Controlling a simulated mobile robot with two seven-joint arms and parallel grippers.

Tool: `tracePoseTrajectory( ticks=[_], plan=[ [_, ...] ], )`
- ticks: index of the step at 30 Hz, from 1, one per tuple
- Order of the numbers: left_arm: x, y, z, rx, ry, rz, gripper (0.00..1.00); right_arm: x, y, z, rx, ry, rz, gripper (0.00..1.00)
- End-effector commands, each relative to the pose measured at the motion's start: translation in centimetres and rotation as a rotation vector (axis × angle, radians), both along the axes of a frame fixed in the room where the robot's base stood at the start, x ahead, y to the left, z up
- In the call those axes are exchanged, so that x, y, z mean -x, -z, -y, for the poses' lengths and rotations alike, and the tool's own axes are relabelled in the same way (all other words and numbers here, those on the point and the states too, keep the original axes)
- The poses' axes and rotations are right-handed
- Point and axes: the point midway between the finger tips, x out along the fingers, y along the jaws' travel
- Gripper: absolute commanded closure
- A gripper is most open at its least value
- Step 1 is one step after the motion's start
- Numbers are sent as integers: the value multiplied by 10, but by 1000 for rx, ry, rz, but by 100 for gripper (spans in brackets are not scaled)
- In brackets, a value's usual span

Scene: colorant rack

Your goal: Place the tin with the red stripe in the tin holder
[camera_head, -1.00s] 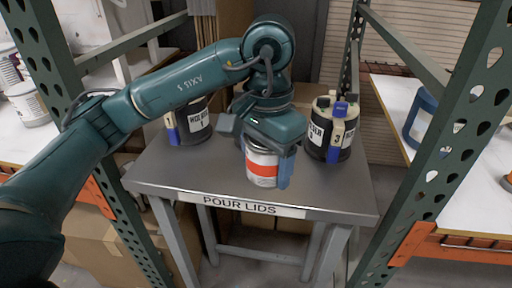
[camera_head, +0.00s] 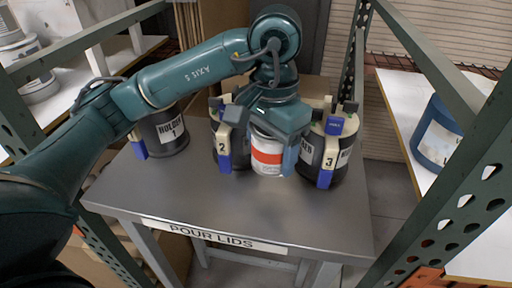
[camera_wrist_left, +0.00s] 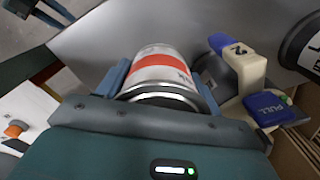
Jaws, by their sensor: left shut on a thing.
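The tin with the red stripe (camera_head: 267,152) is white with a red band. My left gripper (camera_head: 268,142) is shut on it, with blue fingers on either side; in the left wrist view the tin (camera_wrist_left: 160,72) sits between them. The tin is between holder 2 (camera_head: 230,143) and holder 3 (camera_head: 328,152), near or on the grey table; I cannot tell whether it touches. Holder 1 (camera_head: 170,132) stands to the left. The holders are dark cylinders with cream and blue latches. Holder 2's latch (camera_wrist_left: 240,65) shows in the left wrist view. My right gripper is not in view.
The table (camera_head: 260,215) has a "POUR LIDS" label on its front edge, and its front part is clear. Green rack posts (camera_head: 465,165) stand on both sides. A blue bucket (camera_head: 437,135) is on the right shelf and pale tubs (camera_head: 35,75) are on the left one.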

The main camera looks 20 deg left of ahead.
Motion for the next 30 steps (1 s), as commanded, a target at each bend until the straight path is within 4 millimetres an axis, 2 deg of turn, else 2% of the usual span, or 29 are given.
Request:
tracePoseTrajectory(
  ticks=[1,6,14,21,30],
  plan=[
    [1,11,0,2,1,-5,64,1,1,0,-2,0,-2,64],
    [1,34,0,0,0,-2,64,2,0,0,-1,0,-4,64],
    [0,50,0,1,0,-1,64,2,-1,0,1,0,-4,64],
    [1,77,0,1,0,-4,64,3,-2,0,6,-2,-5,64],
    [0,82,0,0,0,1,64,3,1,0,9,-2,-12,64]
  ],
)
